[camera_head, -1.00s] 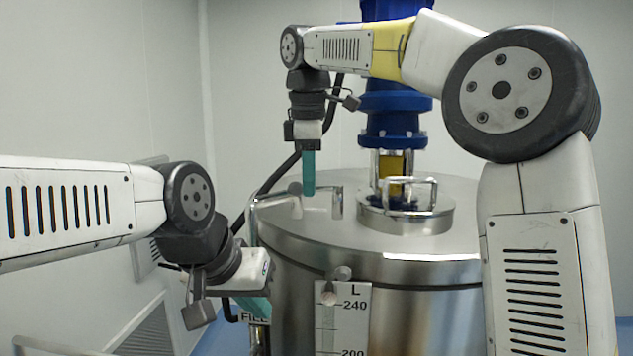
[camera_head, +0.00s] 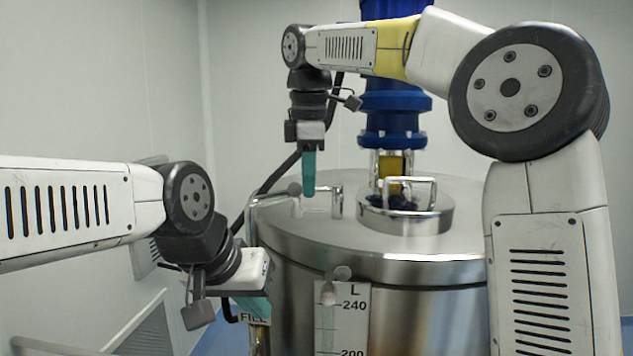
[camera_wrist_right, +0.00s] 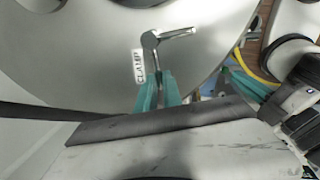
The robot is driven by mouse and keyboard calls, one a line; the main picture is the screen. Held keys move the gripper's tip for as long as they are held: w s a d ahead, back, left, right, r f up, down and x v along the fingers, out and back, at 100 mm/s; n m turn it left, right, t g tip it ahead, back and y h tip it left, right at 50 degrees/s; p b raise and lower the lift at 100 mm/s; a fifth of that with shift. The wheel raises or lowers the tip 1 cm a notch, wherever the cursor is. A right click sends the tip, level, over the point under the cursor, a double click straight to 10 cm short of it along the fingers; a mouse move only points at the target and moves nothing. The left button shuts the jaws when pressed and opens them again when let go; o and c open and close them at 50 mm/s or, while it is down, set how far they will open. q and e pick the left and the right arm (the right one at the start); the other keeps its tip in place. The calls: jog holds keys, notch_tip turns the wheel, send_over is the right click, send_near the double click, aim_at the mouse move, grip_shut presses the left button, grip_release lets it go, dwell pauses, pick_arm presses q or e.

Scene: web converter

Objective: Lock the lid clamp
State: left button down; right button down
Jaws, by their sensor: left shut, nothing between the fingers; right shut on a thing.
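The lid clamp (camera_wrist_right: 172,35) is a bent metal lever on the steel lid, beside a white CLAMP label (camera_wrist_right: 138,66) in the right wrist view. In the head view, part of the clamp (camera_head: 337,202) shows just right of my right gripper (camera_head: 308,190). My right gripper's teal fingers (camera_wrist_right: 157,92) are shut on the lever's near end. They partly hide it, and the exact contact is small in view. My left gripper (camera_head: 256,304) is shut and empty, low at the left beside the vessel, near the FILL label (camera_head: 254,320).
A bent pipe (camera_head: 262,199) stands at the left rim. A level scale (camera_head: 342,318) hangs on the vessel's front.

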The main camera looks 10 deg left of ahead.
jog(key=shift+s+a+r+n, duration=0.1)
jog(key=shift+s+a+n, duration=0.1)
jog(key=shift+n, duration=0.2)
jog(key=c, duration=1.5)
grip_release()
jog(key=shift+o, duration=0.2)
jog(key=shift+d, duration=0.1)
notch_tip(320, 180, up, 8)
jog(key=s, duration=0.1)
jog(key=shift+d+f, duration=0.2)
jog(key=shift+s, duration=0.1)
